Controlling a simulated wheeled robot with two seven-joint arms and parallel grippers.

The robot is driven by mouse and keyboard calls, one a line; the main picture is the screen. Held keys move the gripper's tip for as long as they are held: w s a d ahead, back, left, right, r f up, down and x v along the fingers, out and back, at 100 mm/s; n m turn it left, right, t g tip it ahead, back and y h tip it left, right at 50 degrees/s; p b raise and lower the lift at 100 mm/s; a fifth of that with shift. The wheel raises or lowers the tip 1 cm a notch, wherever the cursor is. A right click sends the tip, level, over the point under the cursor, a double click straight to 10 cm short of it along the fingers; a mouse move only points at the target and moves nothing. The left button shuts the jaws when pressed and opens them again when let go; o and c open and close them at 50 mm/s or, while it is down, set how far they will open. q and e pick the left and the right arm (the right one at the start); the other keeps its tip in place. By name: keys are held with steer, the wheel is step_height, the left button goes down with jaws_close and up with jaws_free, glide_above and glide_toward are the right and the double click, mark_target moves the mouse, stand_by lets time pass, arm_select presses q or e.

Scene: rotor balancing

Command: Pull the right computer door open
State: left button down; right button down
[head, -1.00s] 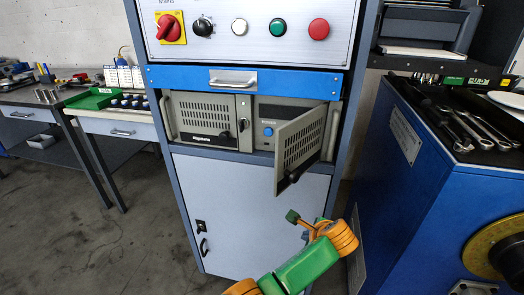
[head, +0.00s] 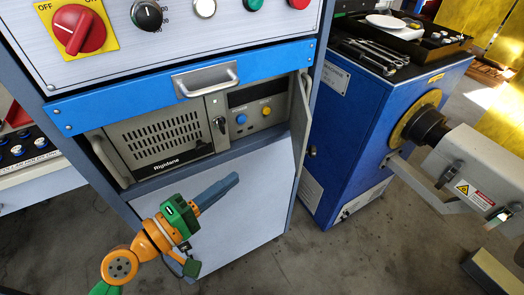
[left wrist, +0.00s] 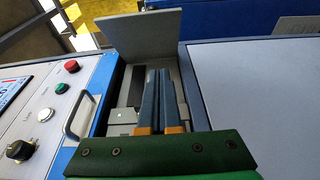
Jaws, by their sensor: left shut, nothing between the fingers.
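The right computer door (head: 301,112) stands wide open, seen nearly edge-on at the right side of the rack in the head view. In the left wrist view the door (left wrist: 138,35) is a grey panel beyond my fingertips. My left gripper (head: 234,178) is shut and empty, in front of the cabinet below the computers. Its blue-grey fingers (left wrist: 160,72) lie together in the left wrist view. My right gripper is not in view.
A blue drawer front with a metal handle (head: 205,80) projects above the computers. The control panel (head: 180,35) with its red switch is higher up. A blue machine (head: 375,125) stands close on the right. Bare floor (head: 330,250) lies in front of it.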

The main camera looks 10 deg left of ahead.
arm_select(q)
steer(key=p, duration=0.3)
glide_toward(296, 147)
steer(key=w, duration=0.4)
steer(key=d, duration=0.1)
steer(key=d+p, duration=0.1)
steer(key=d, duration=0.1)
steer(key=shift+w+r, duration=0.15)
steer(key=shift+r, duration=0.1)
steer(key=shift+d, duration=0.3)
steer(key=shift+f, duration=0.1)
